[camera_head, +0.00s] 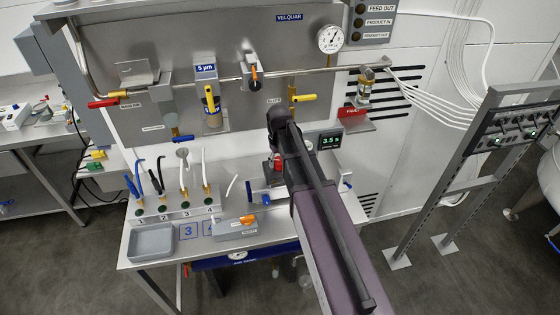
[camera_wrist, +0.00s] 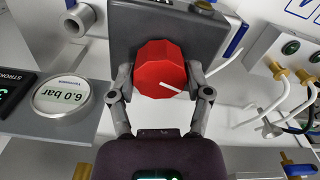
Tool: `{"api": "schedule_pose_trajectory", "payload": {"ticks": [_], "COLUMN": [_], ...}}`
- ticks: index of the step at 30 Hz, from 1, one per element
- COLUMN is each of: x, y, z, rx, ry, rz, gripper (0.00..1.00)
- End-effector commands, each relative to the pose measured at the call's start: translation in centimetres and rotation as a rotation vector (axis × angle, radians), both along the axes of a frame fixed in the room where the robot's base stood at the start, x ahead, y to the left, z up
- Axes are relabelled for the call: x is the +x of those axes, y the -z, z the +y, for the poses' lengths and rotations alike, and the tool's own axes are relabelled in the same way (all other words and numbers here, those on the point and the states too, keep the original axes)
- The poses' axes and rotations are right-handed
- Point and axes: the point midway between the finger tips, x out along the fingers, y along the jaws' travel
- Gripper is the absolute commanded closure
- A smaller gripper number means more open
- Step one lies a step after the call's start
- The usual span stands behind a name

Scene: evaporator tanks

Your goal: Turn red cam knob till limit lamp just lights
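The red cam knob (camera_wrist: 160,70) is faceted, with a white pointer line near its lower right edge in the wrist view. It sits on a dark grey box (camera_wrist: 125,35). My gripper (camera_wrist: 160,80) has a finger on each side of the knob, both appearing to touch it. In the head view my gripper (camera_head: 279,122) is over the bench, and a bit of red shows beside it. A small round fitting with a yellowish rim (camera_wrist: 203,5) is cut off at the wrist view's top edge. I cannot tell whether it is the limit lamp or lit.
A green display reads 3.5 s (camera_head: 330,141) right of my gripper. An inverted gauge reads 6.0 bar (camera_wrist: 62,96) in the wrist view. White and brass tubes (camera_wrist: 285,90) stand right of the knob. A grey tray (camera_head: 151,242) sits at the bench's front left.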

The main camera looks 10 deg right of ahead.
Motion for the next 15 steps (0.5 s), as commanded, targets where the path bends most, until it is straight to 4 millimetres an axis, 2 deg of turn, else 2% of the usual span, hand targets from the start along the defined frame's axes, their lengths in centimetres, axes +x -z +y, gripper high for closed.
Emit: {"api": "schedule_pose_trajectory", "payload": {"ticks": [8,15], "x": [-0.05,-0.06], "y": [0.03,0.03], "z": [0.02,0.04], "rx": [0.001,0.001], "ry": [-0.016,-0.129], "rz": [0.001,0.001], "gripper": [0.83,0.83]}}
